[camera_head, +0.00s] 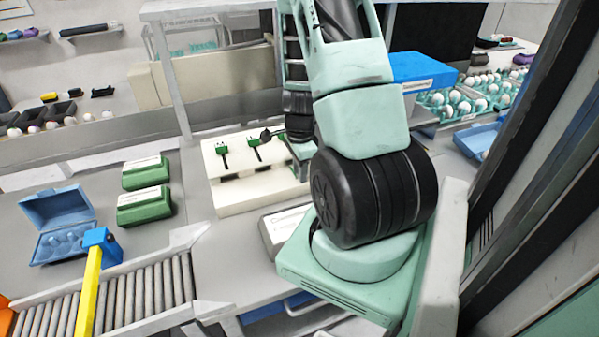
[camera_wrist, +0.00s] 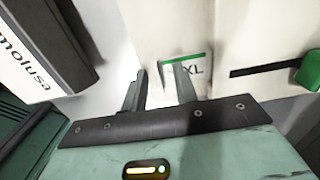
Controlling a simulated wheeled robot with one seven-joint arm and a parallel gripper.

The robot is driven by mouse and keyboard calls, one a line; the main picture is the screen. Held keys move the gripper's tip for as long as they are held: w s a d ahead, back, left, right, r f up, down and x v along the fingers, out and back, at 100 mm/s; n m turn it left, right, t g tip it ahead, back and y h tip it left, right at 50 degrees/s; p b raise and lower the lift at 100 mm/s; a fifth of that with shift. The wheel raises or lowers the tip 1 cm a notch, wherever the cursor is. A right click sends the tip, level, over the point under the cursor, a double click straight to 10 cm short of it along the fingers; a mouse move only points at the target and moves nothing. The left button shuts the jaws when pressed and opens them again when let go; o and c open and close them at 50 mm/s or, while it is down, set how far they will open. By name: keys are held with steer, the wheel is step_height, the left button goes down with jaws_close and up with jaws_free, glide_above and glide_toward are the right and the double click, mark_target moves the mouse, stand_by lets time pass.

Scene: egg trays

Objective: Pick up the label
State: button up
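A white label with a green top stripe and the letters "XL" (camera_wrist: 196,68) shows in the wrist view, against the pale front of a block. My gripper (camera_wrist: 160,82) has its two dark fingers apart, with pale background between them. The right finger overlaps the label's left part and hides some of its print. I cannot tell whether the finger touches it. In the head view, the white label holder (camera_head: 240,200) stands on the table, with green pieces (camera_head: 222,147) on its top. My arm hides the holder's right end.
A dark box with printed lettering (camera_wrist: 40,45) lies close at the left in the wrist view. A green piece (camera_wrist: 309,72) is at the right. Green egg cartons (camera_head: 145,205), an open blue carton (camera_head: 60,215) and a roller conveyor (camera_head: 130,295) are left of the holder.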

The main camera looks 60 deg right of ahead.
jaws_close()
steer(key=shift+r, duration=0.1)
